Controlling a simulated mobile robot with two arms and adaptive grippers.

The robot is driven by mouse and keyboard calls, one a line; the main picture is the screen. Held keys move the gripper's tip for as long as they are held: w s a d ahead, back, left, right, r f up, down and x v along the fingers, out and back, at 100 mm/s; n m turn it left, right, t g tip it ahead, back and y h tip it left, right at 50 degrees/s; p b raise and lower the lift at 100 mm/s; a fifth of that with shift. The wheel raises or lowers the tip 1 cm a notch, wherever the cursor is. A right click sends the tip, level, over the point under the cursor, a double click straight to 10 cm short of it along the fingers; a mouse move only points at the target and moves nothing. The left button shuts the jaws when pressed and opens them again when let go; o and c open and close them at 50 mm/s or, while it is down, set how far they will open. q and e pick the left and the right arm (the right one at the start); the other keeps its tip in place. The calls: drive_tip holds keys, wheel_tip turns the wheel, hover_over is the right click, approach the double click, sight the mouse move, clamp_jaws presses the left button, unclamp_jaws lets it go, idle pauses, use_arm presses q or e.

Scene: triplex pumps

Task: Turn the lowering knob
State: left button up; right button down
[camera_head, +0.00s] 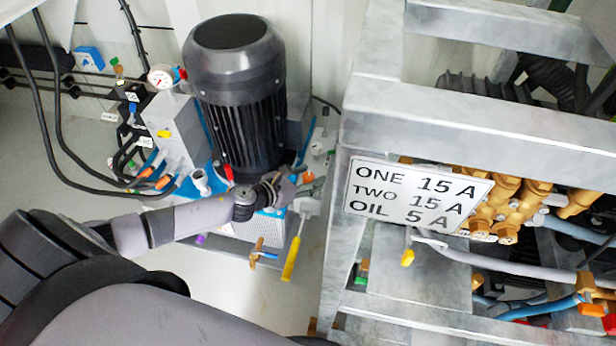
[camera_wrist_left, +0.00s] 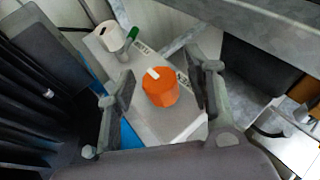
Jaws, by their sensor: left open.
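An orange knob (camera_wrist_left: 160,88) with a white mark on its top sits on a grey block (camera_wrist_left: 165,122) in the left wrist view. Printed lettering runs beside it on the block, too small to read surely. My left gripper (camera_wrist_left: 158,92) is open, with one finger on each side of the knob and a visible gap to both. My right gripper is not in view.
A large black motor (camera_head: 238,100) stands close behind my left gripper. A metal frame (camera_head: 345,220) with a white sign (camera_head: 415,194) is just to the right. A yellow-handled lever (camera_head: 291,258) hangs below. A white knob (camera_wrist_left: 107,36) sits on the same block.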

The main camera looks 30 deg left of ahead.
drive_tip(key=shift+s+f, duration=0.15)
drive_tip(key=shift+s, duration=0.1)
use_arm(q)
drive_tip(key=shift+c, duration=0.8)
clamp_jaws()
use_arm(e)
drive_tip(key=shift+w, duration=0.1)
